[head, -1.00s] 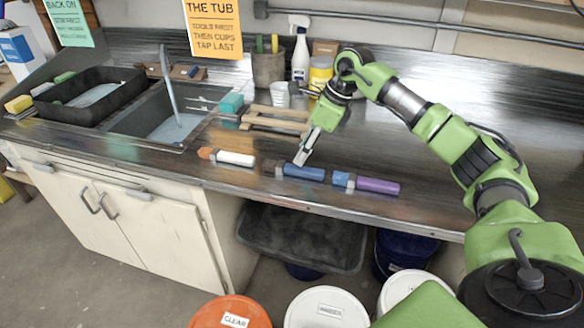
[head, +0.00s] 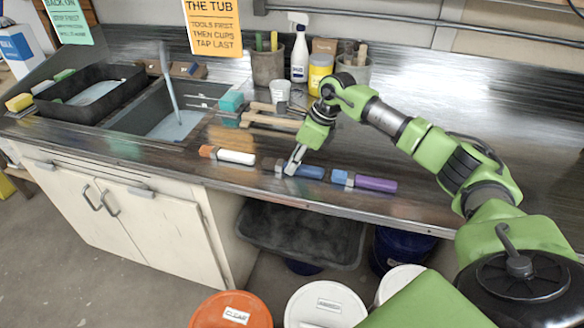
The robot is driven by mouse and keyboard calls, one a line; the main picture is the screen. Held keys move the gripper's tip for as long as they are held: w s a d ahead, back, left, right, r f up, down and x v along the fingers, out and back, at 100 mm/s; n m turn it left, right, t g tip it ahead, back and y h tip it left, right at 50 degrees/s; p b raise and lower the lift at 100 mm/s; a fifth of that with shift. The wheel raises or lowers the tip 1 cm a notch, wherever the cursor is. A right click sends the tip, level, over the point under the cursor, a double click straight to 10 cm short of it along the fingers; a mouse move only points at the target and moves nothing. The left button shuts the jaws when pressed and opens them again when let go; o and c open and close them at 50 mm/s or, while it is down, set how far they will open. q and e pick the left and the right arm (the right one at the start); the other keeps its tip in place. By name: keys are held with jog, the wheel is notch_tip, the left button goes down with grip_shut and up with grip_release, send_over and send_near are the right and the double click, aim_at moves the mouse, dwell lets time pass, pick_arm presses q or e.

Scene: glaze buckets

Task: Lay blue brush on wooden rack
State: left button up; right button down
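The blue brush (head: 312,173) lies on the steel counter in the head view, between a white-handled brush (head: 236,157) and a purple-handled brush (head: 375,184). Its dark head points left. My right gripper (head: 291,169) reaches down to the brush, its fingertips at the left part of the blue handle. Whether the fingers are closed on the handle cannot be made out. The wooden rack (head: 272,119), with pale slats, lies farther back on the counter, behind the brushes. My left gripper is not in view.
A small white cup (head: 280,91) and a teal block (head: 231,101) are near the rack. A sink (head: 178,127) with a black tray is at left. A spray bottle (head: 299,55) and yellow jar (head: 320,72) stand behind. The counter's right part is clear.

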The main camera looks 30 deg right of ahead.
aim_at(287, 164)
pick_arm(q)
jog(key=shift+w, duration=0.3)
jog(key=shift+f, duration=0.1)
pick_arm(e)
jog(key=shift+r, duration=0.15)
jog(key=shift+r, duration=0.2)
notch_tip(287, 164, up, 3)
jog(key=shift+w+a+f+b, duration=0.1)
jog(key=shift+f+b, duration=0.1)
jog(key=shift+b, duration=0.75)
jog(key=w+a+r+b, duration=0.3)
jog(key=a+r, duration=0.7)
jog(key=a, duration=0.3)
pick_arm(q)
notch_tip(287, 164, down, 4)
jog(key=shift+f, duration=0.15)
pick_arm(e)
jog(key=s+a+f+n+g+h, duration=0.1)
jog(key=s+f+n, duration=0.3)
jog(key=s+n, duration=0.4)
jog(key=s+a+f+n+g+h, duration=0.1)
jog(key=s+f+n+g, duration=0.3)
jog(key=s+n, duration=0.5)
jog(key=s+a+f+n+g+h, duration=0.1)
jog(key=s+a+f+n+g, duration=0.1)
jog(key=s+n, duration=0.7)
notch_tip(287, 164, down, 3)
jog(key=shift+a+r+n+g, duration=0.15)
jog(key=shift+a+n+g, duration=0.25)
jog(key=shift+a+n, duration=0.5)
